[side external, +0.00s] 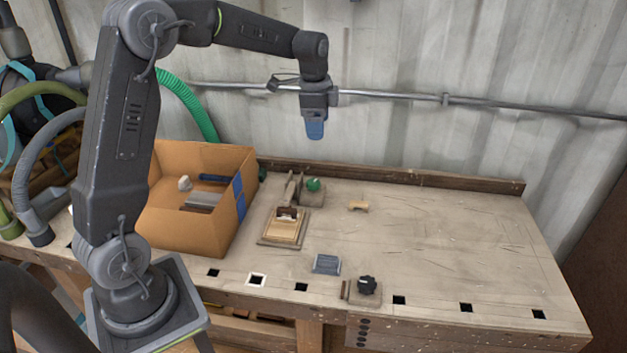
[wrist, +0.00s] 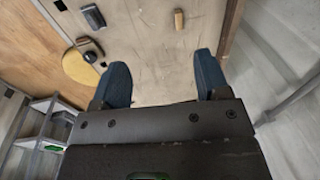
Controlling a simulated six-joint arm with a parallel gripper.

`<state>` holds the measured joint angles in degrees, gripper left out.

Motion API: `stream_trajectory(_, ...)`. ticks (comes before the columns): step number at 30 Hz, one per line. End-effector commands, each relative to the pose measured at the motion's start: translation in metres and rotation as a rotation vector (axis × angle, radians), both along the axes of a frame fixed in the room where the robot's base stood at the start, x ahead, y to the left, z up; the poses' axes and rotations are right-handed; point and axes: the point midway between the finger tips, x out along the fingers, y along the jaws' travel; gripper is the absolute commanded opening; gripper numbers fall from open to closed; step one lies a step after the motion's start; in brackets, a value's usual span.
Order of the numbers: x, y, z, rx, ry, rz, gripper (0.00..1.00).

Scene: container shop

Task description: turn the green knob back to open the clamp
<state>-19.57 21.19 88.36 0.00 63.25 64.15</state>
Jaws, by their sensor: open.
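The green knob (side external: 314,184) sits on a small block at the back of the bench, right of a grey upright piece (side external: 292,188). In front of these, a light wooden piece (side external: 284,230) lies in a shallow wooden fixture, with a dark brown block (side external: 287,213) at its back end. How far the clamp is closed is too small to tell. My gripper (side external: 315,132) hangs high above the back of the bench, well clear of the knob. In the wrist view its two blue fingers (wrist: 161,70) are wide apart with nothing between them. I cannot make out the green knob there.
An open cardboard box (side external: 190,228) with several items stands left. A black knob (side external: 367,285) on a block and a grey-blue block (side external: 326,264) are near the front edge. A small wooden piece (side external: 358,206) lies right of the green knob. The bench's right side is clear.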

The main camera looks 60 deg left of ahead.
Motion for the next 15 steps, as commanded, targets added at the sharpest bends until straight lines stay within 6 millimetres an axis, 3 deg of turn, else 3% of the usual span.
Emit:
stream_trajectory(1,0.012,0.018,-0.019,-0.004,0.031,-0.039,0.69)
stream_trajectory(6,0.038,0.06,-0.064,-0.015,0.093,-0.18,0.69)
stream_trajectory(10,0.045,0.078,-0.085,-0.023,0.117,-0.244,0.69)
stream_trajectory(15,0.047,0.084,-0.099,-0.027,0.126,-0.271,0.69)
